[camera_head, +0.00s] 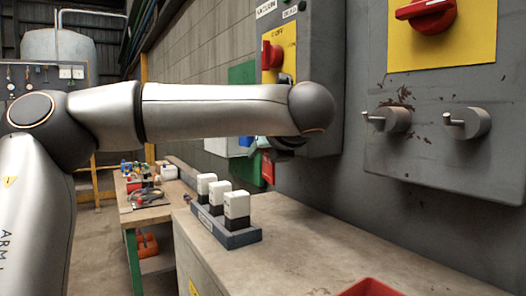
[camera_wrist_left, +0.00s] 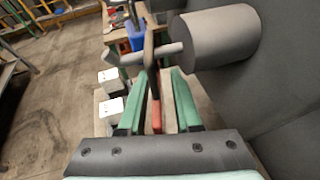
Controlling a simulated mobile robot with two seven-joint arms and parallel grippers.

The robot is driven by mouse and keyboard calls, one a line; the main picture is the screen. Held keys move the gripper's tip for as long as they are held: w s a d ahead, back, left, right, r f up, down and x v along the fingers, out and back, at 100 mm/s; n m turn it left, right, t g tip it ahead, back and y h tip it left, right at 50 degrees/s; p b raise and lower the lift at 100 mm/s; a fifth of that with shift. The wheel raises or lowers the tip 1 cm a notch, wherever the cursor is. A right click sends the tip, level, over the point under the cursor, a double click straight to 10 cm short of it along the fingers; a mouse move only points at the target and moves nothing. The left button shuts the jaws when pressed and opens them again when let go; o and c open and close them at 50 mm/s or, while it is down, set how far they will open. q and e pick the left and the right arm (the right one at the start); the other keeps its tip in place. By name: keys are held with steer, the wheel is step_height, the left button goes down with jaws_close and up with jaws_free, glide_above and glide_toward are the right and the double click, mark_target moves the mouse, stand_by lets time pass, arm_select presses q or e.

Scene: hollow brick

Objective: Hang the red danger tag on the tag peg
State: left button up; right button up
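The red danger tag (camera_head: 267,166) hangs below my left gripper in the head view, partly hidden by the arm. In the left wrist view the tag (camera_wrist_left: 156,112) is seen edge-on between the two green fingers. Its dark upper part crosses the thin pin of the tag peg (camera_wrist_left: 170,50), between the pin's upturned tip and its thick grey base. The tag appears to hang on the pin, but the hole is not visible. My left gripper (camera_wrist_left: 158,85) is open, with a gap on each side of the tag. My right gripper is in neither view.
Two more pegs (camera_head: 388,120) (camera_head: 467,123) stick out of the grey panel at right. White-topped blocks (camera_head: 237,204) stand in a tray on the bench (camera_head: 300,262). A red container (camera_head: 372,288) shows at the bottom edge. The bench's middle is clear.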

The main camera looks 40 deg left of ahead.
arm_select(q)
steer(key=shift+o, duration=0.5)
steer(key=shift+s+d+r, duration=0.1)
steer(key=shift+d+r, duration=0.05)
steer(key=shift+d, duration=0.1)
steer(key=p+v, duration=0.7)
steer(key=v, duration=0.5)
steer(key=shift+p, duration=0.3)
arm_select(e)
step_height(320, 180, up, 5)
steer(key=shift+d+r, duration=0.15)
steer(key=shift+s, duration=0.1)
